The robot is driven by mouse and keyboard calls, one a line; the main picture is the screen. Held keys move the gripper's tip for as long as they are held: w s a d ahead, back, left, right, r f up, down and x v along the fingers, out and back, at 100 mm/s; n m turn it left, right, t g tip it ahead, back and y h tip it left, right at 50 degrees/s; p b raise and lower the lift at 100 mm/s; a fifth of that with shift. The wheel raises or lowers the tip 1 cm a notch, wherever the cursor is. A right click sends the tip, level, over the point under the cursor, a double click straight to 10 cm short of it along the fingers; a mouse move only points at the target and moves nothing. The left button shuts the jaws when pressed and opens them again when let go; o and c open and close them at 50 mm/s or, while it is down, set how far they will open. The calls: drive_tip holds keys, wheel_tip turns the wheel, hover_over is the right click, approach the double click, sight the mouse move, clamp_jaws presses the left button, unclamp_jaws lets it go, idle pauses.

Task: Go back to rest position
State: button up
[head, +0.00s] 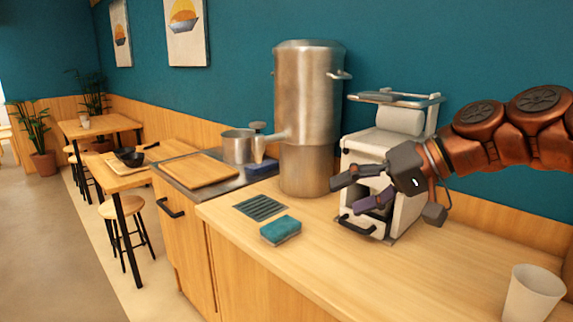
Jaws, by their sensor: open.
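My gripper (352,190) is at the end of my copper-coloured arm, which reaches in from the right. Its two dark fingers are apart with nothing between them. In the picture it is in front of the white machine (361,155) and covers part of it. The gripper is above the wooden counter (335,265). I cannot tell whether it touches the machine.
A tall steel urn (305,100) stands left of the machine. A teal sponge (281,230) and a drain grate (260,207) are on the counter. A white cup (533,293) stands at the lower right. A cutting board (198,170) and steel pot (237,146) are further left.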

drive_tip(key=s+f+g+h+p, duration=0.2)
drive_tip(key=s+f+h+p, duration=0.25)
drive_tip(key=s, duration=0.35)
drive_tip(key=s+f+g+h+p, duration=0.25)
drive_tip(key=s+f+p, duration=0.3)
drive_tip(key=s, duration=0.35)
drive_tip(key=s+d+f+m+g+h+p, duration=0.1)
drive_tip(key=s+d+f+h+p, duration=0.2)
drive_tip(key=s+d, duration=0.4)
drive_tip(key=s+p, duration=0.1)
drive_tip(key=s, duration=0.2)
drive_tip(key=shift+m+h+p, duration=0.4)
